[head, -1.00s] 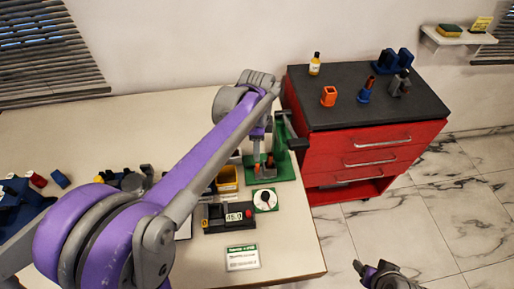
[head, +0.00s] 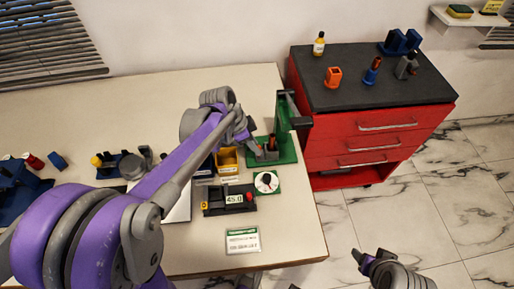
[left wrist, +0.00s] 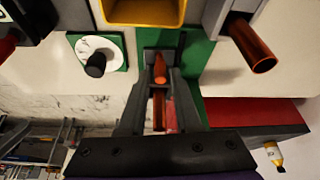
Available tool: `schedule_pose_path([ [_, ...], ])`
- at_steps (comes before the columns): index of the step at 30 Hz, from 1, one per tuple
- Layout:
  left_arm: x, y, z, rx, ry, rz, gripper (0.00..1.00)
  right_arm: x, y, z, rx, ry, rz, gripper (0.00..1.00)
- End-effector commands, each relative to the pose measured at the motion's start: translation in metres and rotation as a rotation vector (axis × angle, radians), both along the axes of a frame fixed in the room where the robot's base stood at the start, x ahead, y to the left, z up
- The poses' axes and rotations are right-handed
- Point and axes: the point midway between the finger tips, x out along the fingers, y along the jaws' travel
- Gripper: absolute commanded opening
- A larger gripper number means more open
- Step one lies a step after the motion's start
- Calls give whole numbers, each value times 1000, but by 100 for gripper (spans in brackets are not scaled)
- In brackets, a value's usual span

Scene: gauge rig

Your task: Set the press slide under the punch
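The green press (head: 284,156) stands at the table's right edge, with a dark arm over its base. In the left wrist view its green base (left wrist: 195,60) lies beyond my left gripper (left wrist: 162,78). The fingers stand apart on either side of a dark slide piece with a copper-coloured pin (left wrist: 160,68); whether they touch it is unclear. A larger copper cylinder (left wrist: 250,45) in a grey mount is to the right. In the head view my left gripper (head: 253,146) is low at the press's left side. My right gripper (head: 364,262) is over the floor, away from the table.
A white dial on a green plate (head: 266,182), a dark gauge reading 45.0 (head: 230,199) and a printed card (head: 243,241) lie in front of the press. A yellow bin (head: 228,160) is to its left. A red cabinet (head: 370,140) stands to the right.

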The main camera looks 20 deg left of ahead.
Motion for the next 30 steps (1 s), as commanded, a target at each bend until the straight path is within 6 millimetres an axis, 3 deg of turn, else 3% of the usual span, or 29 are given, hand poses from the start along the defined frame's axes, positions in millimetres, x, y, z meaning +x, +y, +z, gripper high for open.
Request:
schedule_pose_path([
  [6,5,-6,-19,2,0,-1,32,0,0,-3,0,1,0,64],
  [15,6,-7,-21,2,0,-1,32,0,0,-3,0,1,0,64],
  [21,6,-7,-21,2,0,-1,0,0,0,-3,0,1,0,64],
  [30,6,-6,-21,2,0,-1,0,0,0,-3,0,1,0,64],
])
